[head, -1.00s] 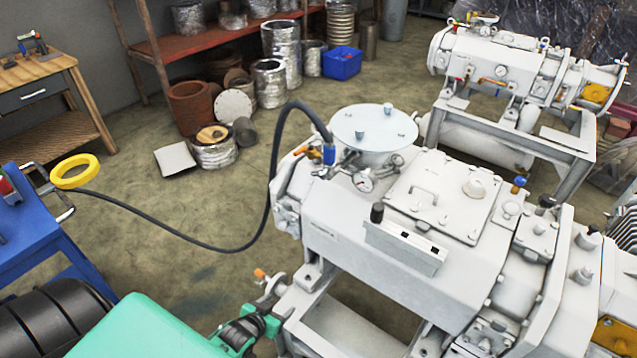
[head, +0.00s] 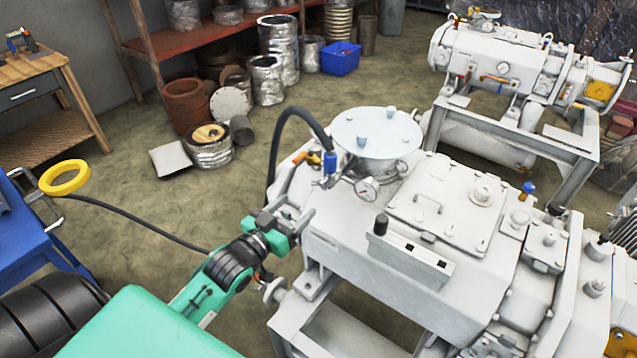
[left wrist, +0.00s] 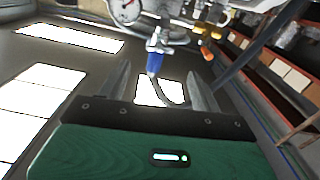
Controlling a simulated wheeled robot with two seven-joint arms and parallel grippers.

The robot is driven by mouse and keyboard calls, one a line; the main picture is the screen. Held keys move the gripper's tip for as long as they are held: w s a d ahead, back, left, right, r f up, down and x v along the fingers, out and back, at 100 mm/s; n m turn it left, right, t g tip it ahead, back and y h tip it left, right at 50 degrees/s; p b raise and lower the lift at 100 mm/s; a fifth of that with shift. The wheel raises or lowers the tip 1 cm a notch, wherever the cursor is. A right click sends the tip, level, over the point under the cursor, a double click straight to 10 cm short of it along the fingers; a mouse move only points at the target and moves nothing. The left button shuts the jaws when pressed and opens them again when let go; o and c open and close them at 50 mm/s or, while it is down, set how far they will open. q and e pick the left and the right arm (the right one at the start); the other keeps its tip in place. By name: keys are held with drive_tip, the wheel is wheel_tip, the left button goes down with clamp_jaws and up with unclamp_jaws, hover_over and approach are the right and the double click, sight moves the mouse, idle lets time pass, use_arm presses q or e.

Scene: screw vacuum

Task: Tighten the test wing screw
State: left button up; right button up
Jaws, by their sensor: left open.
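The white vacuum machine (head: 335,225) stands in the middle of the head view. Near its round lid is a blue hose fitting (head: 329,162), with a small orange handle (head: 299,158) to its left. I cannot tell for certain which small part is the test wing screw. My left gripper (head: 290,214) is open and empty, in front of the machine's left end and below the blue fitting. In the left wrist view the blue fitting (left wrist: 154,60) shows beyond and between the open fingers (left wrist: 160,88), apart from them. The orange handle (left wrist: 206,50) is to its right. My right gripper is out of view.
A black hose (head: 283,125) loops from the blue fitting toward a yellow ring (head: 65,177) at the left. A pressure gauge (head: 367,189) sits beside the fitting. The round lid (head: 375,135) rises just behind. Open floor (head: 180,210) lies left of the machine.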

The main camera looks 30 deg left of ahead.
sight(319, 185)
use_arm(q)
drive_tip(key=w, duration=0.3)
drive_tip(key=w+p, duration=0.1)
drive_tip(key=w, duration=0.2)
drive_tip(key=w+d, duration=0.1)
drive_tip(key=w, duration=0.1)
drive_tip(key=shift+w+d+p, duration=0.1)
drive_tip(key=shift+w+p, duration=0.25)
drive_tip(key=shift+w, duration=0.6)
drive_tip(key=shift+c, duration=0.4)
drive_tip(key=c, duration=0.9)
drive_tip(key=shift+m+p, duration=0.3)
drive_tip(key=shift+m, duration=0.1)
drive_tip(key=shift+d+m+p, duration=0.1)
drive_tip(key=shift+m+p, duration=0.3)
drive_tip(key=shift+m, duration=0.6)
drive_tip(key=shift+m+p, duration=0.5)
drive_tip(key=shift+m, duration=1.4)
